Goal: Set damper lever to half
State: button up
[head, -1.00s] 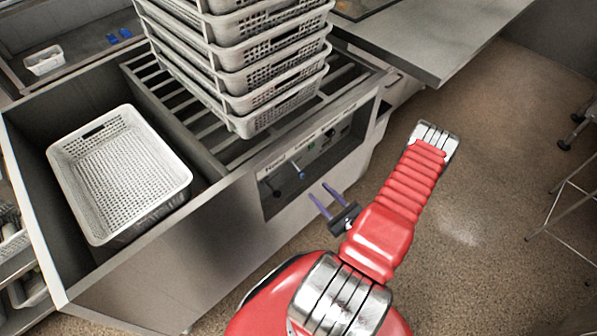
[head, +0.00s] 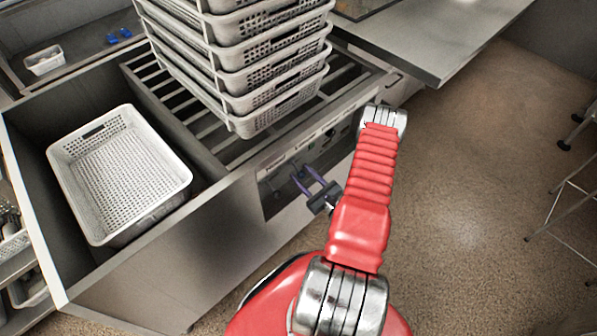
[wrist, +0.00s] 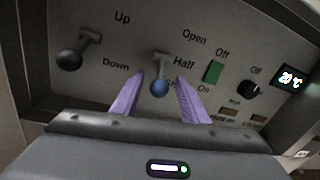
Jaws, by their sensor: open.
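The damper lever (wrist: 159,88) has a blue ball knob and shows in the wrist view between the two purple fingers of my gripper (wrist: 158,98). Its labels read Open, Half and a partly hidden lower word starting with S; the lever's stem is level with about the Half label and its knob hangs lower. My gripper (head: 309,176) is open, with a finger on either side of the knob; I cannot tell whether they touch it. In the head view the gripper is at the recessed control panel (head: 283,182), and the lever is hard to make out.
A dark ball lever (wrist: 70,60) labelled Up and Down is to the left. A green switch (wrist: 214,72), a black dial (wrist: 250,88) and a 20 °C display (wrist: 291,78) are to the right. Stacked baskets (head: 262,80) stand above the panel.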

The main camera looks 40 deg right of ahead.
aim_at(297, 168)
jog(key=shift+w+d, duration=0.1)
jog(key=shift+w, duration=1.2)
grip_shut()
